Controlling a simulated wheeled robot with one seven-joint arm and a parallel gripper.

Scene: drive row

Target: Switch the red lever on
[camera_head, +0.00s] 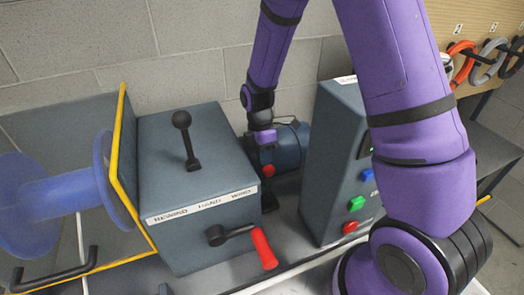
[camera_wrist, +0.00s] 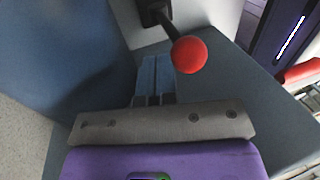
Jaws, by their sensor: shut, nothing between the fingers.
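The red lever shows in the wrist view as a red ball (camera_wrist: 189,54) on a short black stem that comes from a dark base. Its red ball also shows in the head view (camera_head: 268,170), low between the grey winder box and the upright cabinet. In the wrist view my gripper's blue-grey fingers (camera_wrist: 155,70) are together with nothing between them, and the ball lies just right of their tips. I cannot tell whether they touch it. In the head view my purple gripper (camera_head: 263,140) hangs above the ball; its fingertips are hard to make out.
The grey box (camera_head: 185,150) carries a black-knobbed lever (camera_head: 186,140) and a red-handled crank (camera_head: 263,248). A cabinet (camera_head: 325,150) with blue, green and red buttons stands to the right. A dark motor (camera_head: 283,148) sits behind the gap, which is narrow. A blue spool (camera_head: 60,200) is at left.

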